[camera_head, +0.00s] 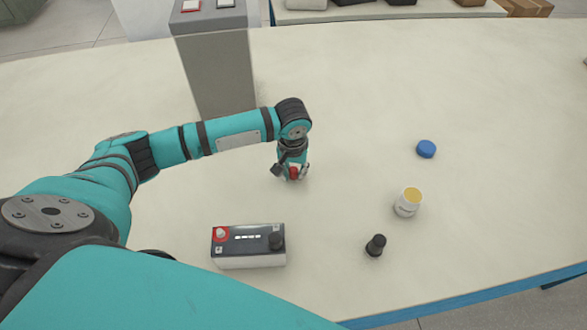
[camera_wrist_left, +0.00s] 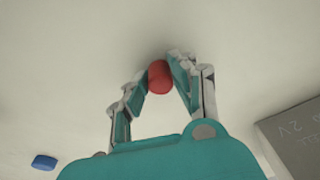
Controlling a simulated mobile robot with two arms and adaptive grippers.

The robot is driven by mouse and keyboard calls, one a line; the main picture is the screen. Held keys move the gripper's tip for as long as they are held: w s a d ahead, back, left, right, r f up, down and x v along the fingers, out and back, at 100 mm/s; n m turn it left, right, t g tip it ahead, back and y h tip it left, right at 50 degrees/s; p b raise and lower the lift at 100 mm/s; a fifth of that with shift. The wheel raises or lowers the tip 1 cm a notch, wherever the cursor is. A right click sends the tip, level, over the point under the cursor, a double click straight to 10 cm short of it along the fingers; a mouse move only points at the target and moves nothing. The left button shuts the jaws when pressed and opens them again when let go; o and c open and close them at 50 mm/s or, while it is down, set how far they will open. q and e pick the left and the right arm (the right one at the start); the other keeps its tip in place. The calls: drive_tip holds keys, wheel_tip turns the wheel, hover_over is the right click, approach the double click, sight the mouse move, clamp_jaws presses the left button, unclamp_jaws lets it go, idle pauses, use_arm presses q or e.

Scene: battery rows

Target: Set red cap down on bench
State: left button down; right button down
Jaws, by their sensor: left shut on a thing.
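The red cap (camera_head: 293,173) is between the fingers of my left gripper (camera_head: 291,172), low over the bench (camera_head: 350,120). In the left wrist view the red cap (camera_wrist_left: 159,77) sits between the two fingertips of the left gripper (camera_wrist_left: 160,78), which is shut on it. I cannot tell whether the cap touches the bench. The battery (camera_head: 248,246) stands nearer to me, with a bare red-ringed terminal at its left and a black cap on its right terminal. My right gripper is not in view.
A blue lid (camera_head: 426,149), a white jar with yellow contents (camera_head: 408,202) and a black bottle-like piece (camera_head: 376,245) stand to the right. A grey pedestal (camera_head: 215,65) with buttons rises behind my left arm. The bench around the gripper is clear.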

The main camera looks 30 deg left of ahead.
use_arm(q)
drive_tip(key=c, duration=1.1)
unclamp_jaws()
drive_tip(key=shift+f, duration=0.1)
drive_tip(key=r, duration=0.4)
drive_tip(key=s+r, duration=0.1)
drive_tip(key=r, duration=0.7)
drive_tip(key=shift+s+d+r, duration=0.15)
drive_tip(key=shift+d, duration=0.15)
